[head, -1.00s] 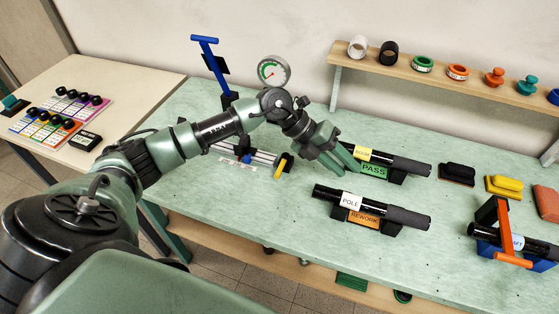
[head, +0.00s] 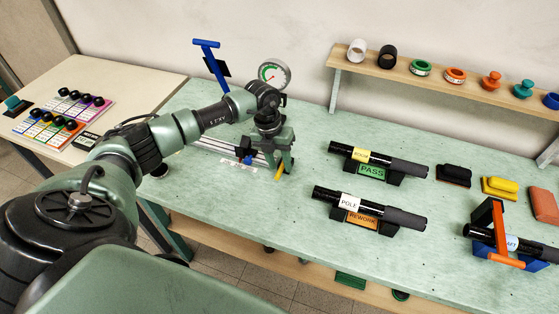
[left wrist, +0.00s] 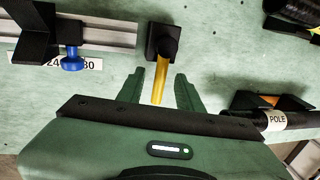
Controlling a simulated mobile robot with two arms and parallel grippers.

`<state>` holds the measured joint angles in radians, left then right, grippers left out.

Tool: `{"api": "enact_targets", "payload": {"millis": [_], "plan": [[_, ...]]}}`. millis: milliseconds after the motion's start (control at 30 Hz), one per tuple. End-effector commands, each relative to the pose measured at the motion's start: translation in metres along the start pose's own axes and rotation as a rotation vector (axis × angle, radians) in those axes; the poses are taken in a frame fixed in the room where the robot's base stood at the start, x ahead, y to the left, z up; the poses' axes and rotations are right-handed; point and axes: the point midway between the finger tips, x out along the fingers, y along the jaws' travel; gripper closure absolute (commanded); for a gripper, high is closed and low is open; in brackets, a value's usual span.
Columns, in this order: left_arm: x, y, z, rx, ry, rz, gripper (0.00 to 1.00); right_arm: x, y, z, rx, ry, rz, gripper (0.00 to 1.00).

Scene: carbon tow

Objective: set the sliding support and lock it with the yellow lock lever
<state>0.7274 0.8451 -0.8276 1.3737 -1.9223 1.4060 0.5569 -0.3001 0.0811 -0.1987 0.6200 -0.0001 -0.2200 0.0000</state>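The yellow lock lever (head: 280,172) sticks out from a black block at the right end of the metal rail, toward the front of the bench. The lever also shows in the left wrist view (left wrist: 160,80), between two green fingers. My left gripper (head: 277,165) is open over it, with a gap on each side of the lever in the left wrist view (left wrist: 160,90). The sliding support (left wrist: 37,42) looks like the black block on the rail with a blue knob (left wrist: 72,60), beside a printed scale. In the head view the arm partly hides the rail. My right gripper is not in view.
Black tubes lie on cradles marked PASS (head: 372,172) and REWORK (head: 362,218) to the right. A round gauge (head: 273,73) and a blue T-handle (head: 207,44) stand behind the rail. The bench between the rail and the cradles is clear.

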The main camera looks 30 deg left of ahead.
Motion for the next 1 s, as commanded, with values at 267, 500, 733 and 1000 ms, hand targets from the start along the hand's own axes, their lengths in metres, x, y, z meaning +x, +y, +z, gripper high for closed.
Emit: {"api": "enact_targets", "payload": {"millis": [267,500,733,1000], "plan": [[0.0020,-0.0001,-0.0003,0.000,0.001,0.000,0.70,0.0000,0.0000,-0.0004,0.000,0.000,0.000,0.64],[0.0016,0.0000,-0.0002,0.000,0.000,0.000,1.00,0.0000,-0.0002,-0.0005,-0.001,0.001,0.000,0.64],[0.0013,0.0000,-0.0001,0.000,0.000,0.000,1.00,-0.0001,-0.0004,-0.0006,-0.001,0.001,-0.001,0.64],[0.0010,0.0000,0.0001,0.000,0.000,-0.001,1.00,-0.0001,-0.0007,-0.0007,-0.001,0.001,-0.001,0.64]]}}
